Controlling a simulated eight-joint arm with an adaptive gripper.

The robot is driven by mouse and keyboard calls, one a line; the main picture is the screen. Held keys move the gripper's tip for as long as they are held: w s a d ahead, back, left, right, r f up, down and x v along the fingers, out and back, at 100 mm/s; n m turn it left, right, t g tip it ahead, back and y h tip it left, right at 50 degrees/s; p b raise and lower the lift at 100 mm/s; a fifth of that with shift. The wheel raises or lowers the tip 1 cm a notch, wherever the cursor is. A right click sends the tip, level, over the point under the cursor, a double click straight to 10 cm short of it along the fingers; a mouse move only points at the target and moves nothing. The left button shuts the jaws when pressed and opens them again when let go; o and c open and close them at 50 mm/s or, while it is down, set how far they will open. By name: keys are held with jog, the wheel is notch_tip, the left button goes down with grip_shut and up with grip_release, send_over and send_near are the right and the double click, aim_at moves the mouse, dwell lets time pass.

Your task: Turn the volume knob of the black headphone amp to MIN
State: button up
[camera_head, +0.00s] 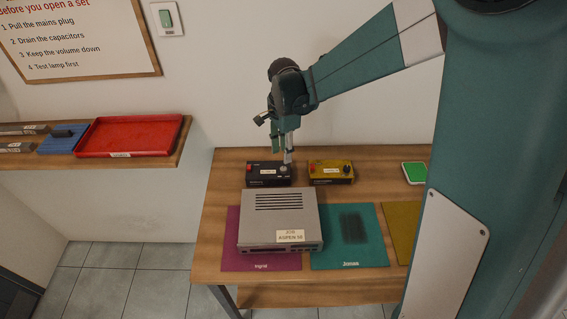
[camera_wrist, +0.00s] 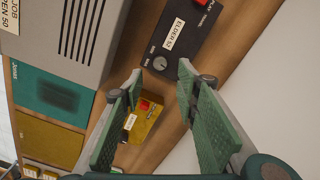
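The black headphone amp (camera_head: 268,175) sits at the back of the table, behind the grey hi-fi unit. In the wrist view the amp (camera_wrist: 187,35) has a white label reading "ELDER 57", a red part near its far end and a grey round knob (camera_wrist: 160,63) at its near end. My gripper (camera_head: 286,157) points down over the amp's right end and hides the knob in the head view. In the wrist view my gripper (camera_wrist: 160,70) is open, its green-padded fingers apart with the knob showing between their tips. I cannot tell whether they touch it. The knob's pointer is too small to read.
A yellow amp (camera_head: 331,172) stands just right of the black one. The grey unit (camera_head: 279,212) stands close in front, on a purple mat. A teal mat (camera_head: 340,258) and an olive mat (camera_head: 400,225) lie to its right. A red tray (camera_head: 128,136) is on the left shelf.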

aim_at(284, 168)
jog(key=shift+f, duration=0.15)
dwell(0.3)
jog(key=shift+f, duration=3.75)
jog(key=shift+c, duration=0.7)
jog(key=c, duration=0.7)
